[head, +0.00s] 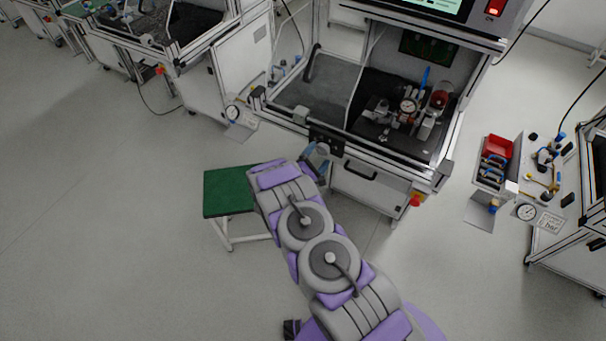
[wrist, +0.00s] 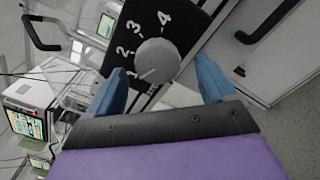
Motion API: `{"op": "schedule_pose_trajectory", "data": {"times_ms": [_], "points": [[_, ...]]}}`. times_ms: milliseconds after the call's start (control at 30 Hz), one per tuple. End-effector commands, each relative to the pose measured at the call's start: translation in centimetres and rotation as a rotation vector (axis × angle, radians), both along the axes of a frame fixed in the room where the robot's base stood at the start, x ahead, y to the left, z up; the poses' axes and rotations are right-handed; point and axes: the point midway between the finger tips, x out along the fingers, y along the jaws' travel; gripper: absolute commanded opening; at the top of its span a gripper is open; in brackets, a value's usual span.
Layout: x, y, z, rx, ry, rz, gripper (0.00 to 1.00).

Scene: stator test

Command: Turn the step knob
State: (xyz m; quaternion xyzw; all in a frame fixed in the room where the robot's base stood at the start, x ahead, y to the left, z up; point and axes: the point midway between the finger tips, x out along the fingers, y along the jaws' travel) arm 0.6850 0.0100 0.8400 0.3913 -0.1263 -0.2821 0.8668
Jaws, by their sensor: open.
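The step knob (wrist: 157,60) is a round grey dial on a black panel (wrist: 174,14) marked with white numbers 1 to 4. A thin mark on the knob's face points to the lower left, toward the 1. My gripper (wrist: 160,76) is open, with one blue finger on each side of the knob in the wrist view. I cannot tell whether the fingers touch it. In the head view my gripper (head: 316,161) is at the front of the test station, by the small black panel (head: 326,139); the knob is hard to make out there.
The test station (head: 405,160) holds a gauge fixture (head: 408,106) inside its open bay. A black drawer handle (head: 360,171) and a red button (head: 415,200) are on its front. A green-topped stool (head: 228,192) stands left of my arm. The floor at left is clear.

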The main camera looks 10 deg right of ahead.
Motion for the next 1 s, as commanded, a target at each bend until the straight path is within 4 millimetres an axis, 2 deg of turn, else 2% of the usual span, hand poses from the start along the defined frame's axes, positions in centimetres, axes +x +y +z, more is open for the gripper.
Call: {"op": "schedule_pose_trajectory", "data": {"times_ms": [400,600,800,1000], "points": [[-7.2,5.8,0.0,-0.002,0.004,0.008,0.84],[-10.3,8.0,0.0,-0.001,0.002,0.007,0.84],[-12.2,9.2,-0.1,0.000,0.002,0.005,0.84],[-12.7,9.6,-0.2,0.000,0.002,0.004,0.84]]}}
